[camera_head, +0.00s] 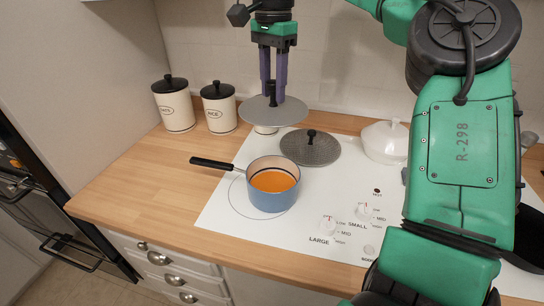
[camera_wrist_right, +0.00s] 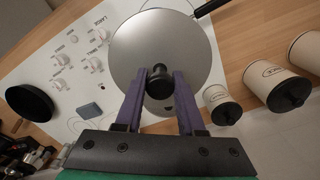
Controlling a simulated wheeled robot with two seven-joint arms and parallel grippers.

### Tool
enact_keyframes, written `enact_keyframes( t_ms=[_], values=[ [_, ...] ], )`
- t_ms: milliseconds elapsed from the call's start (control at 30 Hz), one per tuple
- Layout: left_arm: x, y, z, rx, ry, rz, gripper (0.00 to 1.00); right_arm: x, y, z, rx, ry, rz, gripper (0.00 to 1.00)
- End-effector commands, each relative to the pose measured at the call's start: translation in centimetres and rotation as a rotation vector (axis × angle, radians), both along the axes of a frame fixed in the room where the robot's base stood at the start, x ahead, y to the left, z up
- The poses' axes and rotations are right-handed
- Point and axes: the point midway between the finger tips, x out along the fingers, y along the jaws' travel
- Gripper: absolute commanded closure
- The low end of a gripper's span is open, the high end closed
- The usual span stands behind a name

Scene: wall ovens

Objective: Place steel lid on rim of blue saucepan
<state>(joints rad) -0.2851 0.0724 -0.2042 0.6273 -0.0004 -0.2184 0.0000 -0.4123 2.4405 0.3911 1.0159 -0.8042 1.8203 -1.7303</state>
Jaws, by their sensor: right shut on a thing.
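The steel lid (camera_head: 258,114) is a flat grey disc with a black knob (camera_wrist_right: 159,82). My right gripper (camera_head: 272,98) points down and is shut on that knob, holding the lid in the air. In the right wrist view the fingers (camera_wrist_right: 158,92) stand on either side of the knob. The blue saucepan (camera_head: 272,200) stands on the white cooktop below and nearer the camera, with orange liquid inside and its black handle pointing left. In the right wrist view the lid hides the saucepan except for part of its handle (camera_wrist_right: 211,7). My left gripper is not in view.
A speckled grey lid (camera_head: 312,150) lies on the cooktop (camera_head: 230,210) behind the saucepan. A white lidded pot (camera_head: 384,143) stands to its right. Two cream canisters (camera_head: 177,108) stand back left. The right wrist view shows a dark pan (camera_wrist_right: 30,103) and a blue-grey block (camera_wrist_right: 90,110).

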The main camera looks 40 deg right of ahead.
Motion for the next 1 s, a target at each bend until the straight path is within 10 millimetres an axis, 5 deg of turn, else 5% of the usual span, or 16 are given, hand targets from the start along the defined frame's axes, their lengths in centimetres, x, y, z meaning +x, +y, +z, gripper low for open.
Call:
enact_keyframes(
  t_ms=[200, 400, 700, 900, 933, 1000],
  values=[
    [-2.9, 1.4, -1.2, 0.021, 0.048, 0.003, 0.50, -0.2, 0.1, -7.5, 0.003, 0.003, 0.004, 1.00],
    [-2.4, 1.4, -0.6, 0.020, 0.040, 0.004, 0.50, -0.2, 0.1, -12.8, 0.002, 0.001, 0.003, 1.00],
    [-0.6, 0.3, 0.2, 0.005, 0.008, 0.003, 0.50, -0.2, 0.1, -17.7, 0.000, 0.000, 0.003, 1.00],
    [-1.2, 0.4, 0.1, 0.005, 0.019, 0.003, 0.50, -0.1, 0.1, -18.0, -0.002, -0.002, 0.002, 1.00],
    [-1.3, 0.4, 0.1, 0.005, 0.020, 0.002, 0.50, -0.1, 0.1, -18.0, -0.002, -0.002, 0.002, 0.50],
    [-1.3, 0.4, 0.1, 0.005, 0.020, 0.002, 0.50, -0.1, 0.1, -18.0, -0.002, -0.002, 0.002, 0.32]
  ],
)
